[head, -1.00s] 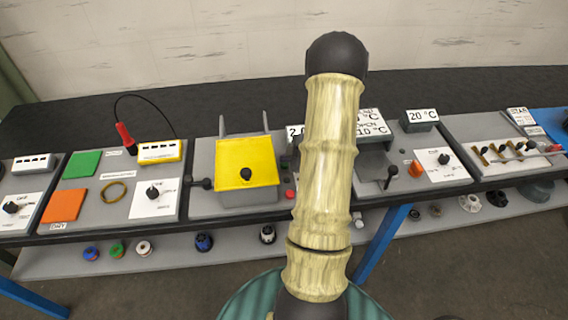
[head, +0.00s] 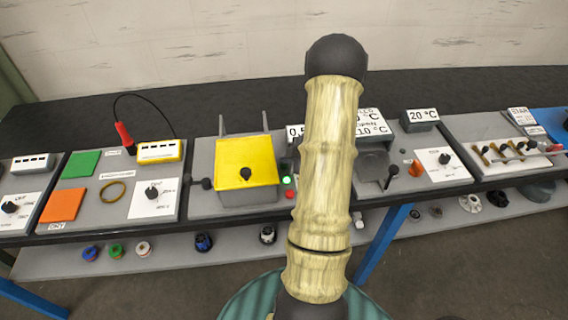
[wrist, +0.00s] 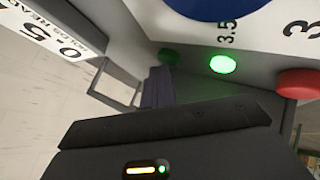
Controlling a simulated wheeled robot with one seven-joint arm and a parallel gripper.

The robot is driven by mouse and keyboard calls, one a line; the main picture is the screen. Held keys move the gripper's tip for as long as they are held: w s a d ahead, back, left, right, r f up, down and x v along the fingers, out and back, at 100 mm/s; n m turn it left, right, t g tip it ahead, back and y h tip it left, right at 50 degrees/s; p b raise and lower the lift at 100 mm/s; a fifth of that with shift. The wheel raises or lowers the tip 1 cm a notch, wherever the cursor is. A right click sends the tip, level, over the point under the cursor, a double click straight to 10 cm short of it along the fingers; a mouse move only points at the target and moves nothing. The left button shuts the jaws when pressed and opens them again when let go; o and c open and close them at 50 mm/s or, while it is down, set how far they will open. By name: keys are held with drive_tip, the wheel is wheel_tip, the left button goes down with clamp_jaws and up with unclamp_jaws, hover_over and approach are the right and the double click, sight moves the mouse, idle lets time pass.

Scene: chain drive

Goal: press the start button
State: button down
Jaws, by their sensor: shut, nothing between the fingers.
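My gripper (wrist: 157,82) is shut and empty in the wrist view, its dark fingers reaching up to a dark green button (wrist: 168,55) on the grey panel. The tips are at or very near this button; I cannot tell whether they touch it. Beside it a bright green round light (wrist: 222,64) glows, and a red button (wrist: 296,83) is further right. No start label is legible on them. In the head view the glowing light (head: 287,180) and red button (head: 290,194) show left of my arm, which hides my gripper.
A yellow-lidded box (head: 246,170) with a black knob stands left of the buttons. Other panels with knobs and levers line the bench on both sides.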

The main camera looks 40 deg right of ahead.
sight(287, 165)
idle(0.3)
drive_tip(key=shift+s+r+p, duration=0.1)
drive_tip(key=shift+r+p, duration=0.8)
wheel_tip(287, 165, up, 5)
drive_tip(key=p, duration=0.4)
drive_tip(key=shift+p, duration=0.35)
idle(0.5)
